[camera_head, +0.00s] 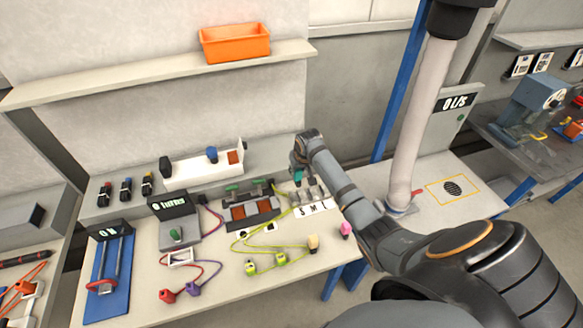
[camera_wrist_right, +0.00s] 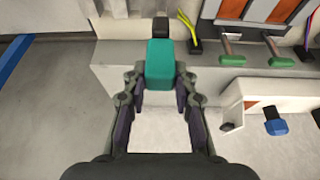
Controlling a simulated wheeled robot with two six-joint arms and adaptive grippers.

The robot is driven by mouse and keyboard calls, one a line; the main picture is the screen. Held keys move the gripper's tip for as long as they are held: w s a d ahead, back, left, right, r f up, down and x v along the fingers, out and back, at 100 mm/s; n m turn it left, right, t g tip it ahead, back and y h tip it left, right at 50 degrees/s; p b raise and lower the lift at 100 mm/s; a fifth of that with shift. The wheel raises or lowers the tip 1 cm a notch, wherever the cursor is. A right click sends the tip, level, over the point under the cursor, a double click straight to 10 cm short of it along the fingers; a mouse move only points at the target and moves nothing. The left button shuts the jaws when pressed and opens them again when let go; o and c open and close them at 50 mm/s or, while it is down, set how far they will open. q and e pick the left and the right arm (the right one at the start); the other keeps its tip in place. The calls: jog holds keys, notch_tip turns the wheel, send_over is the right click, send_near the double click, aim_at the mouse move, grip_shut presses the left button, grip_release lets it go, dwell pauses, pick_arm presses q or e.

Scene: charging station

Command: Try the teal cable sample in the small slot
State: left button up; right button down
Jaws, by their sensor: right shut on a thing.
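The teal cable sample (camera_wrist_right: 160,62) is a teal block between the fingertips of my right gripper (camera_wrist_right: 160,85), with a dark tip beyond it. In the head view, my right gripper (camera_head: 299,170) is shut on the sample, and a little teal shows below it. It is over the back of the workbench, at a row of grey slot pieces (camera_head: 309,190) behind a white label reading S, M, L (camera_head: 313,208). I cannot tell whether the sample touches or enters the S slot, as the gripper and arm hide part of the row. My left gripper is not in view.
A tray with green handles (camera_head: 250,212) stands left of the slots. A white holder (camera_head: 200,168) is on the back ledge. An orange bin (camera_head: 235,44) sits on the shelf above.

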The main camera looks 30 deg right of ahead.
aim_at(298, 181)
jog(key=shift+a+r+p, duration=0.1)
jog(key=shift+r+p, duration=0.1)
jog(key=shift+p, duration=0.25)
jog(key=shift+f, duration=0.35)
jog(key=shift+f+b, duration=1.75)
jog(key=shift+f, duration=0.9)
jog(key=shift+p, duration=0.4)
jog(key=shift+p, duration=0.6)
jog(key=shift+f+b, duration=0.65)
jog(key=shift+f, duration=0.3)
